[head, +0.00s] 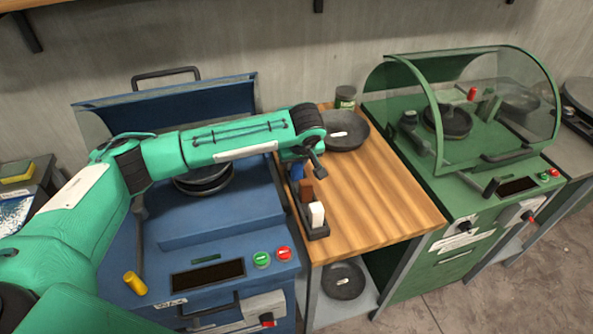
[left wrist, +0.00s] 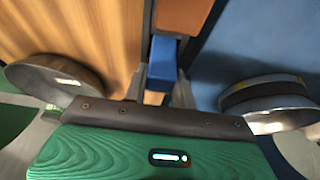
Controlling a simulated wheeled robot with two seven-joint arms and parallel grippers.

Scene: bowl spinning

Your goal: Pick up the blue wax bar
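The blue wax bar (head: 297,170) stands at the far end of a dark holder (head: 318,234) on the wooden table, partly hidden by my left gripper. A brown bar (head: 306,190) and a white bar (head: 317,214) stand nearer in the same holder. In the left wrist view, the blue wax bar (left wrist: 162,58) lies between the fingers of my left gripper (left wrist: 161,88). The fingers appear apart, one on each side of it, with no clear grip. In the head view, my left gripper (head: 316,166) is just above the holder. My right gripper is not in view.
The wooden table (head: 385,205) is clear right of the holder. A dark bowl (head: 346,139) and a jar (head: 345,96) stand at its back. A blue machine (head: 215,222) is on the left and a green machine (head: 470,190) with a clear cover on the right.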

